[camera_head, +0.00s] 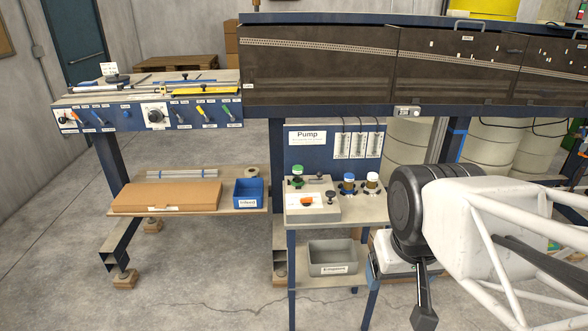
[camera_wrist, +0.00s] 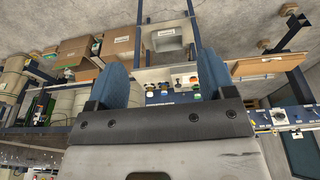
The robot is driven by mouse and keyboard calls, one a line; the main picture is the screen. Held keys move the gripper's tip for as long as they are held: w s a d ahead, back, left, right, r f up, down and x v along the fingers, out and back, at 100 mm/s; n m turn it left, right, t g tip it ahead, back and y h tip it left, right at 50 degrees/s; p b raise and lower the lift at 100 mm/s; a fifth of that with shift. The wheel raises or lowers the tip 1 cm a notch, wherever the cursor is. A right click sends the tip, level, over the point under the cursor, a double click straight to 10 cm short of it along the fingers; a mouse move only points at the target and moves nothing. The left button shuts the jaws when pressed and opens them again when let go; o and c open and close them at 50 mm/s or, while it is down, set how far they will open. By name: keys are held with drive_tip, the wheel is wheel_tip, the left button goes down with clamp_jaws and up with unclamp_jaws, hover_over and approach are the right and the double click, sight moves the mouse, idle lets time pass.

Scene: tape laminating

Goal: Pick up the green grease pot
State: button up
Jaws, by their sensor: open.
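The green grease pot (camera_head: 298,171) has a green upper part and stands at the left of the pump station, at the back of its small bench top. In the wrist view the scene is upside down, and a small green spot (camera_wrist: 195,96) at the right of the row looks like the same pot. My gripper (camera_wrist: 163,62) is open, with its two blue fingers wide apart and nothing between them. In the head view my arm is at the right, clear of the bench and well away from the pot.
The Pump panel (camera_head: 307,150) rises behind. A dark-fronted machine (camera_head: 320,80) overhangs it. A grey bin (camera_head: 333,258) sits on the shelf below.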

drive_tip(key=w+d+r+n+g+h, duration=0.1)
drive_tip(key=w+n+h, duration=0.15)
drive_tip(key=w, duration=0.65)
drive_tip(key=w+r+n+h, duration=0.1)
drive_tip(key=w+n, duration=0.3)
drive_tip(key=w, duration=0.5)
drive_tip(key=n+t+h, duration=0.2)
drive_tip(key=n+h, duration=0.4)
drive_tip(key=n, duration=0.6)
hover_over(294, 173)
drive_tip(key=s+d, duration=0.3)
drive_tip(key=s, duration=0.5)
drive_tip(key=s+d, duration=0.3)
drive_tip(key=s, duration=0.6)
wheel_tip(294, 173, down, 11)
drive_tip(key=w+a+f+n+t+h, duration=0.1)
drive_tip(key=w+a+f+n+t, duration=0.3)
drive_tip(key=w+a+f, duration=0.6)
drive_tip(key=w+f+n, duration=0.2)
drive_tip(key=w+f, duration=0.1)
drive_tip(key=w, duration=0.1)
drive_tip(key=shift+w+a, duration=0.3)
drive_tip(key=shift+w, duration=0.1)
drive_tip(key=shift+n+h, duration=0.25)
drive_tip(key=shift+d, duration=0.1)
drive_tip(key=shift+x, duration=1.15)
drive_tip(key=shift+d, duration=0.15)
drive_tip(key=shift+x, duration=2.5)
